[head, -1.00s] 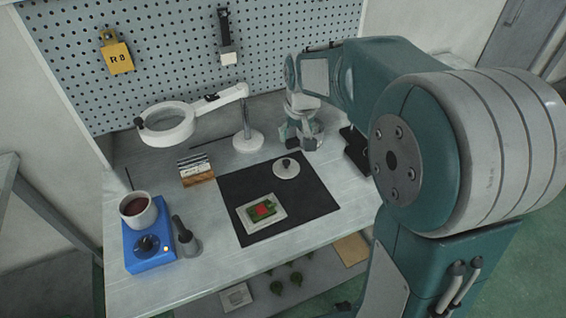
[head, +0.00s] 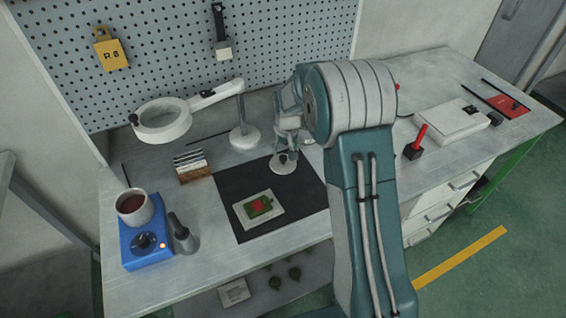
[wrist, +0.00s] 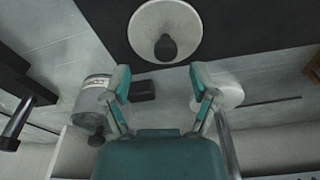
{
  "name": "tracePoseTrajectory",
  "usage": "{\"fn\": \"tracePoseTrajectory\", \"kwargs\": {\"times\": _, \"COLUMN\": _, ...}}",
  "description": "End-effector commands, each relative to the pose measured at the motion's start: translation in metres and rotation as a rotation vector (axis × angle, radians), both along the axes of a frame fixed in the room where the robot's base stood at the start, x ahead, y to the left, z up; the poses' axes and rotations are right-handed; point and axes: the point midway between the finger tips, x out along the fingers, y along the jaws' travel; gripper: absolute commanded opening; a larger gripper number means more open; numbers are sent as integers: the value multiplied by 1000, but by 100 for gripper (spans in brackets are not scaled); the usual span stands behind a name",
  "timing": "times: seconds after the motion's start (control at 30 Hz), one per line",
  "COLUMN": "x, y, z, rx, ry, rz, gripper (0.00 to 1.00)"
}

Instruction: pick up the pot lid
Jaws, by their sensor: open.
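The pot lid (head: 282,169) is a white disc with a dark knob, lying flat on the black mat (head: 230,187). In the wrist view the lid (wrist: 147,22) is at the top centre, with its knob (wrist: 166,47) just beyond the fingertips. My gripper (head: 287,149) is over the lid in the head view and partly covers its far side. The white pot (head: 135,213) with dark red contents sits on a blue heater (head: 150,257) at left.
A framed green-and-red piece (head: 258,206) lies on the mat near the lid. A magnifier lamp (head: 163,122) stands behind left. A clear jar (wrist: 92,97) shows in the wrist view. A red-handled tool (head: 416,143) and a white box (head: 447,121) are to the right.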

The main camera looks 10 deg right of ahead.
Motion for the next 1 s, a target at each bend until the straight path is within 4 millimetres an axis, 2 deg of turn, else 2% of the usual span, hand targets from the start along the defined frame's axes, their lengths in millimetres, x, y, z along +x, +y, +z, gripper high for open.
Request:
{"fn": "tracePoseTrajectory", "kwargs": {"times": 0.2, "x": 6, "y": 6, "z": -34, "rx": 0, "ry": 3, "rz": 0, "gripper": 76}}
{"fn": "tracePoseTrajectory", "kwargs": {"times": 0.3, "x": 8, "y": 6, "z": -43, "rx": 0, "ry": 1, "rz": 0, "gripper": 76}}
{"fn": "tracePoseTrajectory", "kwargs": {"times": 0.57, "x": 8, "y": 6, "z": -46, "rx": 0, "ry": 0, "rz": 0, "gripper": 76}}
{"fn": "tracePoseTrajectory", "kwargs": {"times": 0.67, "x": 8, "y": 6, "z": -46, "rx": 0, "ry": 0, "rz": 0, "gripper": 36}}
{"fn": "tracePoseTrajectory", "kwargs": {"times": 0.7, "x": 8, "y": 6, "z": -46, "rx": 0, "ry": 0, "rz": 0, "gripper": 18}}
{"fn": "tracePoseTrajectory", "kwargs": {"times": 0.73, "x": 8, "y": 6, "z": -46, "rx": 0, "ry": 0, "rz": 0, "gripper": 5}}
{"fn": "tracePoseTrajectory", "kwargs": {"times": 0.77, "x": 8, "y": 6, "z": -46, "rx": 0, "ry": 0, "rz": 0, "gripper": 0}}
{"fn": "tracePoseTrajectory", "kwargs": {"times": 1.0, "x": 8, "y": 6, "z": -47, "rx": 0, "ry": 1, "rz": 1, "gripper": 0}}
